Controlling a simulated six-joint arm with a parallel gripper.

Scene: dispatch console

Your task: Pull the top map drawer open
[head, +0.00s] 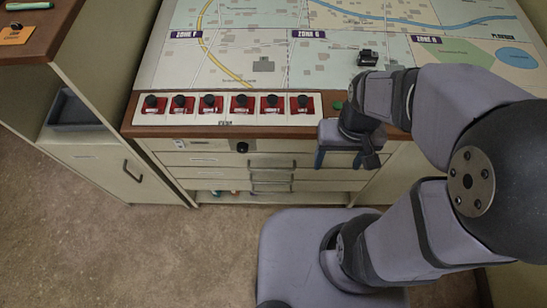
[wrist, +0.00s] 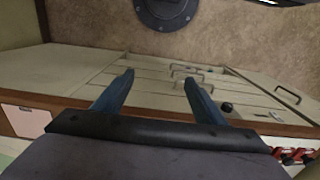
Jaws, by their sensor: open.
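The top map drawer (head: 215,160) is a pale front below the red switch row, and it looks shut. Its metal bar handle (head: 271,164) is near the middle of the front. In the wrist view, drawer handles (wrist: 187,69) show beyond one finger, which may hide part of the top one. My gripper (head: 340,159) is open and empty, its blue fingers pointing down in front of the console edge, right of the handle and apart from it. It also shows in the wrist view (wrist: 158,78), with pale drawer fronts behind the fingers.
More drawer handles (head: 271,187) sit below. A black knob (head: 242,147) is on the panel above the drawers. Red switches (head: 240,105) line the wooden edge. A cabinet with a dark handle (head: 132,171) stands left. The carpet floor (head: 150,250) in front is clear.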

